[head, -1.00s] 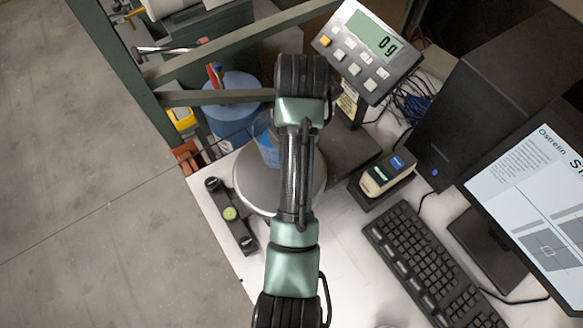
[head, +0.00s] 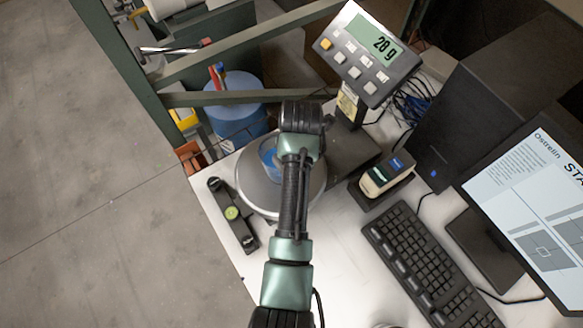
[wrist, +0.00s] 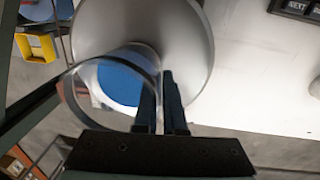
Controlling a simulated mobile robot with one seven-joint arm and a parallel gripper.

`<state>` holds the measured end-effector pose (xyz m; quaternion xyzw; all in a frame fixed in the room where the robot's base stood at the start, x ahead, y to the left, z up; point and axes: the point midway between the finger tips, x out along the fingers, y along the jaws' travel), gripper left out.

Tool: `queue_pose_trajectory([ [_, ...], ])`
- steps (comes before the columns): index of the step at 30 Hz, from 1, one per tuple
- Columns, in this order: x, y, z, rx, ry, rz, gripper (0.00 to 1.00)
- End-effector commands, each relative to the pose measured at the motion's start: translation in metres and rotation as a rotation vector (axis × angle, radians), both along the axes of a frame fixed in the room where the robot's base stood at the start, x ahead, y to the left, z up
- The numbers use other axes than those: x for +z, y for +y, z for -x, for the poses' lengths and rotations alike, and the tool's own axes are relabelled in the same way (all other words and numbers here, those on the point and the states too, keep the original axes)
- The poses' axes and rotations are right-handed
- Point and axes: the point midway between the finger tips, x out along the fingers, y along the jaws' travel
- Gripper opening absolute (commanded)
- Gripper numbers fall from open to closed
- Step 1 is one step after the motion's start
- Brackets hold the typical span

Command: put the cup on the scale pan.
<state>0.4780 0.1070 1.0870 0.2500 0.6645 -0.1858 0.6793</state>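The fingertips are hidden in the head view.
A black tool with a green round level (head: 232,213) lies left of the pan. A handheld device (head: 385,175) in a dark holder, a keyboard (head: 430,260) and a monitor (head: 540,200) are to the right. Green frame bars (head: 240,97) cross behind the pan. The table's left edge is close.

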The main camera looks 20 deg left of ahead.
Motion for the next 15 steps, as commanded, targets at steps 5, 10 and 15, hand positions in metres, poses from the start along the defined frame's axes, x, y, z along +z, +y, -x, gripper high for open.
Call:
queue_pose_trajectory([
  [5,0.0001,0.0000,0.0001,0.000,0.000,0.000,0.37],
  [10,0.0002,0.0000,0.0001,0.000,0.000,0.000,0.37],
  [15,0.0049,-0.0001,-0.0004,0.000,-0.001,0.000,0.37],
])
